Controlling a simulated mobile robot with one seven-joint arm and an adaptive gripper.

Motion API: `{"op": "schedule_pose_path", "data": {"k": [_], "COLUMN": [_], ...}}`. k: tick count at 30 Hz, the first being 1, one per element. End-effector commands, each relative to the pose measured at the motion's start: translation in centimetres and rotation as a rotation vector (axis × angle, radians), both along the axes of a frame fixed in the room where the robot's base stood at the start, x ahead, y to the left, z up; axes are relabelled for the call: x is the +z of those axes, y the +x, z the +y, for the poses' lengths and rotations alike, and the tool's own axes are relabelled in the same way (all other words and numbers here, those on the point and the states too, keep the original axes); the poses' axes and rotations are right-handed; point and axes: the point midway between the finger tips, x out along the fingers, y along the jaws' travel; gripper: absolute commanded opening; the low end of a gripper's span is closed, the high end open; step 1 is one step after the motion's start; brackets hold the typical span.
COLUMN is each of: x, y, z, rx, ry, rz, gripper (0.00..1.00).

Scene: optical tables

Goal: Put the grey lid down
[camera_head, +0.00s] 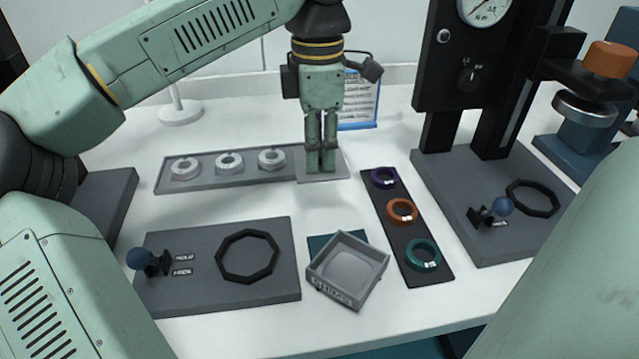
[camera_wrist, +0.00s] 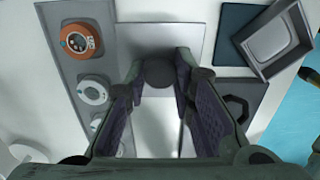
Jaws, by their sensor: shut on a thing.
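The grey lid (camera_head: 338,172) is a flat, light grey square plate under my gripper (camera_head: 321,168) in the head view. In the wrist view the lid (camera_wrist: 128,45) lies below the fingers, with a dark round knob (camera_wrist: 160,73) between the fingertips. My gripper (camera_wrist: 162,88) is shut on this knob and points straight down. The lid is level, over or beside the right end of the long grey tray. I cannot tell whether it touches anything below. A grey open box (camera_head: 372,284) stands turned at the front centre; the wrist view shows it at upper right (camera_wrist: 268,45).
A black strip (camera_head: 388,225) carries purple, orange and teal rings. A grey board (camera_head: 215,285) with a black octagonal ring lies front left. A press with a gauge (camera_head: 440,75) stands right.

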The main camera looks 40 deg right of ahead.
Motion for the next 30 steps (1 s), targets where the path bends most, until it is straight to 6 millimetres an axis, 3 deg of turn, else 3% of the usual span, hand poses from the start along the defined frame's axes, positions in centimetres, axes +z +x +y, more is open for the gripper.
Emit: {"op": "schedule_pose_path", "data": {"k": [3, 16, 28, 29, 30], "x": [-2.2, -6.8, -7.7, -7.6, -7.5], "y": [0.0, -0.1, -0.1, -0.1, -0.1], "z": [0.1, 0.0, 0.0, 0.0, 0.0], "rx": [0.0, 0.001, 0.002, 0.002, 0.002], "ry": [0.001, 0.0, -0.001, -0.001, -0.001], "rz": [0.002, 0.002, 0.0, 0.0, 0.0], "gripper": [0.0, 0.0, 0.0, 0.25, 0.28]}}
